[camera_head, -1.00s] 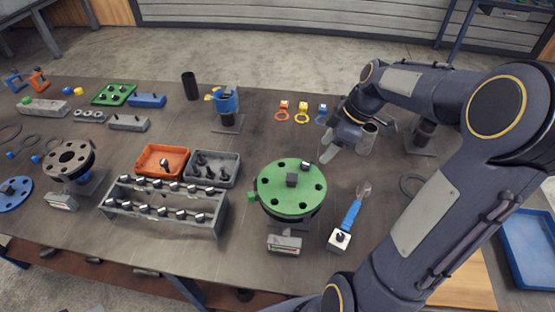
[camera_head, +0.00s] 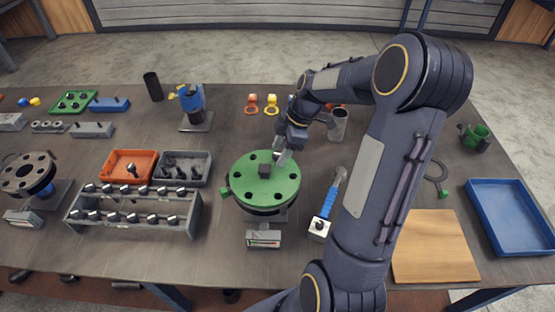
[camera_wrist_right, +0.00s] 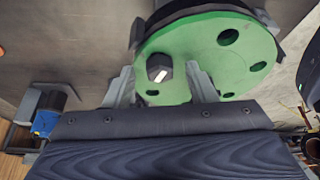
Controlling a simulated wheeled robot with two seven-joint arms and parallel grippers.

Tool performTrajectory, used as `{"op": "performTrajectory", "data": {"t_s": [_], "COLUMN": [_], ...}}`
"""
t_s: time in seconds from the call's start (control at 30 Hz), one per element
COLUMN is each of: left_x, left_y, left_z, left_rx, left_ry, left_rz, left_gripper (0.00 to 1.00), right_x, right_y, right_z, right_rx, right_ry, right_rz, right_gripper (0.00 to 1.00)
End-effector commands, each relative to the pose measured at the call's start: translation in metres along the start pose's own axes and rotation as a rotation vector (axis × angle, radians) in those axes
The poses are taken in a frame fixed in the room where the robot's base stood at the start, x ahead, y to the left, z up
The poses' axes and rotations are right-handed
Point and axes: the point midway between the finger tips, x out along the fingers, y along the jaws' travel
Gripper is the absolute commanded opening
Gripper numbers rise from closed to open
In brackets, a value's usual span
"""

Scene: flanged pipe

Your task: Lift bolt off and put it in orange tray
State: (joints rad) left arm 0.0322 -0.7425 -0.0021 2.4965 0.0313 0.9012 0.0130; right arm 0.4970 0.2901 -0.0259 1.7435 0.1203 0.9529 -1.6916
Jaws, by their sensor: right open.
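In the wrist view the green flange (camera_wrist_right: 213,62) fills the upper middle. A dark bolt head (camera_wrist_right: 160,69) sits in it near the rim. My right gripper (camera_head: 283,158) is low at the flange's far edge and hides this bolt in the head view. In the wrist view my right gripper (camera_wrist_right: 163,82) is open, with its fingers either side of the bolt head. The orange tray (camera_head: 114,163) stands to the left with a bolt (camera_head: 132,170) inside. My left gripper is out of view.
A grey tray (camera_head: 207,168) of bolts adjoins the orange tray. A bolt rack (camera_head: 130,228) stands in front. A blue-handled wrench (camera_head: 331,197) lies right of the flange. A blue tray (camera_head: 510,222) and wooden board (camera_head: 432,248) are further right.

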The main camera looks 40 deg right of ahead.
Motion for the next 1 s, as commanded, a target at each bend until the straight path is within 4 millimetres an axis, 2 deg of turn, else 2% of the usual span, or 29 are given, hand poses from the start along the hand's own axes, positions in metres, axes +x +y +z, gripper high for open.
{"op": "performTrajectory", "data": {"t_s": [0.13, 0.5, 0.77, 0.87, 1.0], "left_x": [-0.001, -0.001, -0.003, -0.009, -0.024], "left_y": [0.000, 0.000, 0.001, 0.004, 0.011], "left_z": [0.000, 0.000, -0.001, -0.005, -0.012], "left_rx": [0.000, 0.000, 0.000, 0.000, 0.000], "left_ry": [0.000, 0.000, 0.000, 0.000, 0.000], "left_rz": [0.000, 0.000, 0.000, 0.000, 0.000], "left_gripper": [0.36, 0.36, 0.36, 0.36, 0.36], "right_x": [-0.001, -0.001, -0.004, -0.016, -0.044], "right_y": [0.000, 0.000, 0.000, 0.001, 0.001], "right_z": [0.000, 0.000, -0.002, -0.007, -0.018], "right_rx": [0.000, 0.000, 0.000, -0.001, -0.002], "right_ry": [0.000, 0.000, 0.000, 0.000, 0.001], "right_rz": [0.000, 0.001, 0.002, 0.004, 0.005], "right_gripper": [0.48, 0.00, 0.00, 0.00, 0.00]}}
